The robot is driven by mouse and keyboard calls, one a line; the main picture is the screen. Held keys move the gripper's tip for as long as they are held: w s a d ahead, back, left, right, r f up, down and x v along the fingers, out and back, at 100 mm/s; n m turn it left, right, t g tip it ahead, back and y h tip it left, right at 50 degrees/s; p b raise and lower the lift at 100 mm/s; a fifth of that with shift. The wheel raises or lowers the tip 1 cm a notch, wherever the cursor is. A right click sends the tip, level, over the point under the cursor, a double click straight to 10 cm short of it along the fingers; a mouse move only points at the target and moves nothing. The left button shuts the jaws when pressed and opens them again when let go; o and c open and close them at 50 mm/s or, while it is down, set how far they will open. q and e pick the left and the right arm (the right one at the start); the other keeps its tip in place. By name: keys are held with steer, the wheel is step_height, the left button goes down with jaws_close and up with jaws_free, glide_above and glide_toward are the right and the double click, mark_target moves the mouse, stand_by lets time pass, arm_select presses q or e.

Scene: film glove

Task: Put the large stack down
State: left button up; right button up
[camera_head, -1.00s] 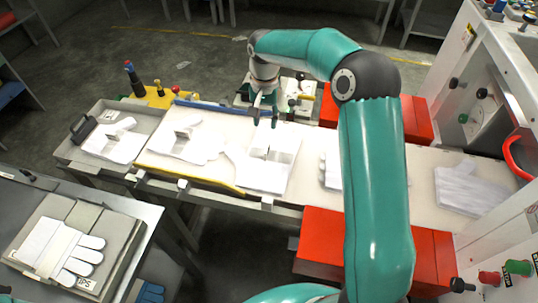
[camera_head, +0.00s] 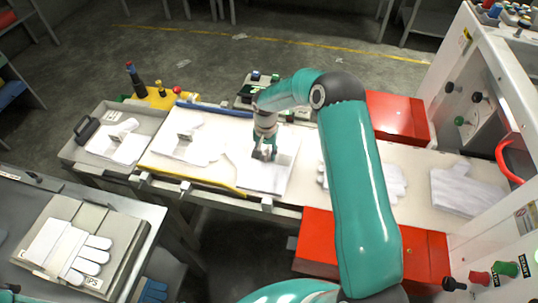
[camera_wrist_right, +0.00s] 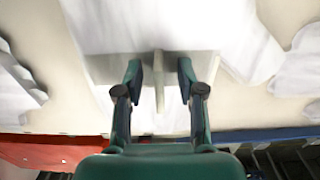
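Several flat white glove stacks lie along the pale bench. My right gripper (camera_head: 264,154) is over the stack (camera_head: 262,180) near the middle of the bench. In the right wrist view, my right gripper (camera_wrist_right: 160,80) is open, its two fingers apart on either side of a thin upright fin (camera_wrist_right: 158,85) on a pale plate (camera_wrist_right: 105,72). The fingers do not visibly close on the fin. White glove material (camera_wrist_right: 165,25) lies beyond the plate. Which stack is the large one I cannot tell. My left gripper is not in view.
Other stacks lie left (camera_head: 190,145) and right (camera_head: 465,190) on the bench. Red boxes (camera_head: 398,118) flank the bench behind and in front. A white machine (camera_head: 490,75) stands at the right. A side table (camera_head: 130,225) at lower left holds a white glove (camera_head: 70,250) on a board.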

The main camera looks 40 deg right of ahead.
steer(key=shift+f, duration=0.45)
jaws_close()
steer(key=shift+r, duration=0.15)
